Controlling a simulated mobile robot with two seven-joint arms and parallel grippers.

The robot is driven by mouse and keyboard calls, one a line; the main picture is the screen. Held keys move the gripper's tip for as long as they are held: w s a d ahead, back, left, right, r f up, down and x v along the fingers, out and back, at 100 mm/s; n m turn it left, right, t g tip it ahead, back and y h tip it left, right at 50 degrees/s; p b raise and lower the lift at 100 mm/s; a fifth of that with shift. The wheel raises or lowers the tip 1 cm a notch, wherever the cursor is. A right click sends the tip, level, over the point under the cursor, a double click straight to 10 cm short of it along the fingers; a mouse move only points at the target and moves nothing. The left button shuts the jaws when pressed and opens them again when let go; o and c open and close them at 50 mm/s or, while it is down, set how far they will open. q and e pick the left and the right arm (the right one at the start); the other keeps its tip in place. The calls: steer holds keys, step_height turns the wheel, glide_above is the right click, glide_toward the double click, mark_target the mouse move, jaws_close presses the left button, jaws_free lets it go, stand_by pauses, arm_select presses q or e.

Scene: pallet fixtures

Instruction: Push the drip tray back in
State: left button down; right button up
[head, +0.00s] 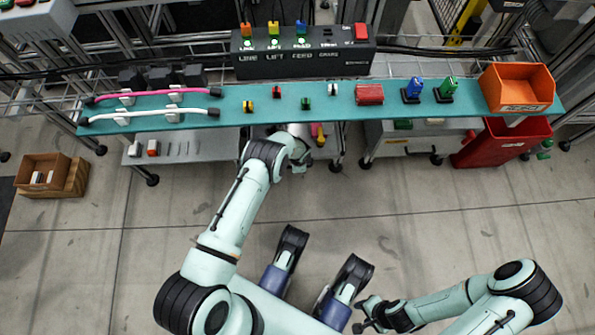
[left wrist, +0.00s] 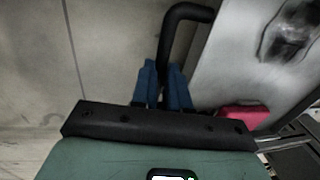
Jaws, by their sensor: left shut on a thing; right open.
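In the left wrist view, a black bent handle (left wrist: 185,12) comes off a pale grey metal panel with a dark stain (left wrist: 235,60), which looks like the drip tray. The blue fingers of my left gripper (left wrist: 163,68) are shut on the handle's lower end. In the head view my left gripper (head: 303,158) is low in front of the teal shelf, and I cannot make out the tray or how far out it stands. My right gripper (head: 364,314) is open and empty at the lower right, away from the bench.
A teal shelf (head: 230,105) with cables, small parts, connectors and an orange bin (head: 517,88) runs across above my left gripper. A red bin (head: 502,143) stands on the right. A red object (left wrist: 243,115) sits near the panel. The floor in front is open.

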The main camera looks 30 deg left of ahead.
arm_select(q)
steer(key=shift+w+a+r, duration=0.25)
steer(key=shift+w+a, duration=0.15)
steer(key=shift+w, duration=0.1)
steer(key=shift+w+a+r, duration=0.25)
steer(key=shift+w+a, duration=0.1)
steer(key=shift+w, duration=0.15)
steer(key=shift+a, duration=0.15)
steer(key=c, duration=1.1)
jaws_free()
steer(key=shift+s, duration=0.1)
